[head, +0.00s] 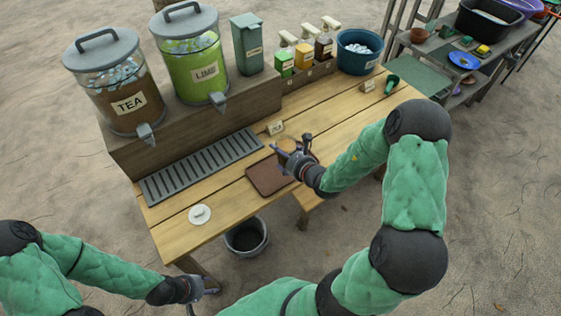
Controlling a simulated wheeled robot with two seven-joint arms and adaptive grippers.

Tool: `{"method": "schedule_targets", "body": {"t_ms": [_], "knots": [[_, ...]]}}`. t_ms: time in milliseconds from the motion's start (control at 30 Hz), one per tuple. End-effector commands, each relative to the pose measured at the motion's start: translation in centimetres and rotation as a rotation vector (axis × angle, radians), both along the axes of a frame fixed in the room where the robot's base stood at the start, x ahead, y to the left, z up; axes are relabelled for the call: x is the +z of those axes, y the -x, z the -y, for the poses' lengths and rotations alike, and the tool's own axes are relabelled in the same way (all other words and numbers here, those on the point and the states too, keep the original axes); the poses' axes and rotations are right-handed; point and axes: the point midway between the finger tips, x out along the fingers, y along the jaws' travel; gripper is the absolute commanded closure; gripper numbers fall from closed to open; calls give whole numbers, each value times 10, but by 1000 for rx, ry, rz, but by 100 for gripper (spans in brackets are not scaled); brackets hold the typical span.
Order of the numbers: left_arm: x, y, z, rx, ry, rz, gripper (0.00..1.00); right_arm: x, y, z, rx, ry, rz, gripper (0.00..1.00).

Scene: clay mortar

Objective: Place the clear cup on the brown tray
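The brown tray (268,179) lies on the wooden table, right of the drip grate. My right gripper (291,146) is over the tray's far right part and hides some of it. Its fingers are spread apart, with a small round tan-looking shape (287,143) at them. This may be the clear cup with wood showing through; it is too small to tell whether the fingers grip it or whether it touches anything. My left gripper (196,289) is low at the bottom, off the table's front edge. Its fingers are too unclear to read.
The tea dispenser (118,90) and lime dispenser (193,65) stand on a raised shelf behind the drip grate (203,167). A white disc (200,214) lies at front left. A small card (276,127) stands behind the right gripper. A dark bucket (246,237) is below the table.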

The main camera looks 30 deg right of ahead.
Motion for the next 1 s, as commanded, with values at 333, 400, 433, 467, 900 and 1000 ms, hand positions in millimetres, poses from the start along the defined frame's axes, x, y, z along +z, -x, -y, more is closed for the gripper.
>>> {"method": "schedule_targets", "body": {"t_ms": [333,400,433,467,900,1000], "knots": [[-16,0,0,0,0,0,60,-33,-28,7,0,2,3,68],[-17,0,0,0,0,0,60,-36,-30,7,1,1,3,68],[-18,0,0,0,0,0,60,-38,-31,7,0,1,2,68],[-19,0,0,0,0,0,60,-41,-33,8,0,1,2,68],[-36,0,0,0,0,0,60,-72,-35,8,1,1,3,68],[-36,0,0,0,0,0,60,-73,-35,8,1,1,3,68]]}}
